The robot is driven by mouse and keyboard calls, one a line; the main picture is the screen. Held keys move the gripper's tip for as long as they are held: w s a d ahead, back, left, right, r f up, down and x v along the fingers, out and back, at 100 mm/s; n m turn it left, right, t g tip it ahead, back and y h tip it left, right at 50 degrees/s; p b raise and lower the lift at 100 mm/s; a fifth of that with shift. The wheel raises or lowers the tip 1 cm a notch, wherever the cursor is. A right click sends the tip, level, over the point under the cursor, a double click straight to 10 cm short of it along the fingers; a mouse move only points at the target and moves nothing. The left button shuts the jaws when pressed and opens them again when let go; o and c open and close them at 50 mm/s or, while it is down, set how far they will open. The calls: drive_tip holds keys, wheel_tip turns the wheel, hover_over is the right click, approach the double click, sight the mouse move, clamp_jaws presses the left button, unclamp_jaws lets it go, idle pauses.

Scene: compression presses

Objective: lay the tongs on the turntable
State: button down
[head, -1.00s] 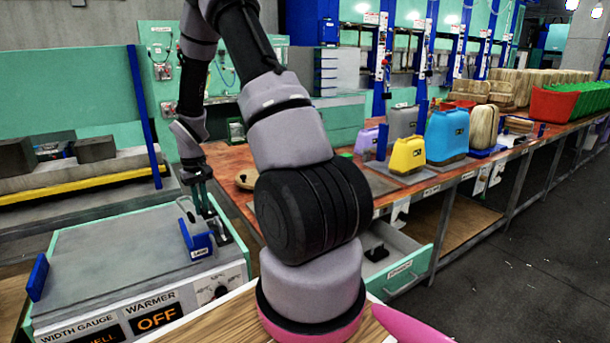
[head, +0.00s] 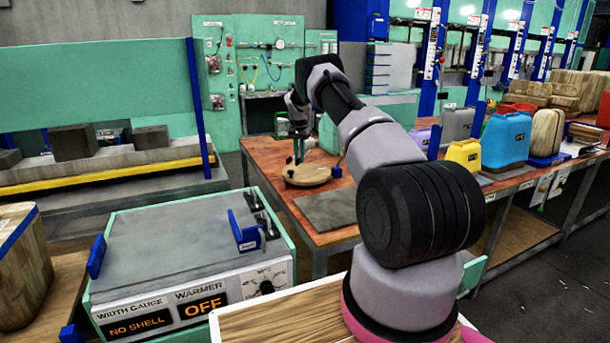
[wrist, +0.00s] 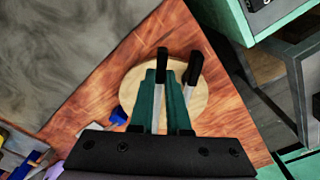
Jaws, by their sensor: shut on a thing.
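The turntable is a round, pale wooden disc (head: 308,177) on the reddish bench, and it also shows in the wrist view (wrist: 131,88). My gripper (head: 298,147) is over the disc; in the wrist view its green fingers (wrist: 163,80) are close together. It is shut on the tongs, whose silver arms and black tips (wrist: 194,68) show in the wrist view, pointing away from the palm across the disc. In the head view the tongs are small and dark. I cannot tell whether they touch the disc. Their rear part is hidden by my gripper.
A small blue block (head: 337,171) stands beside the disc. A grey mat (head: 327,209) lies in front of it. The warmer box (head: 190,255) with a blue stop stands at lower left. Yellow (head: 463,157) and blue (head: 506,138) containers stand farther right on the bench.

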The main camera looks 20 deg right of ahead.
wheel_tip(320, 180, down, 10)
drive_tip(key=shift+a+r, duration=0.1)
drive_tip(key=shift+r, duration=0.1)
drive_tip(key=shift+f, duration=0.35)
drive_tip(key=c, duration=0.9)
unclamp_jaws()
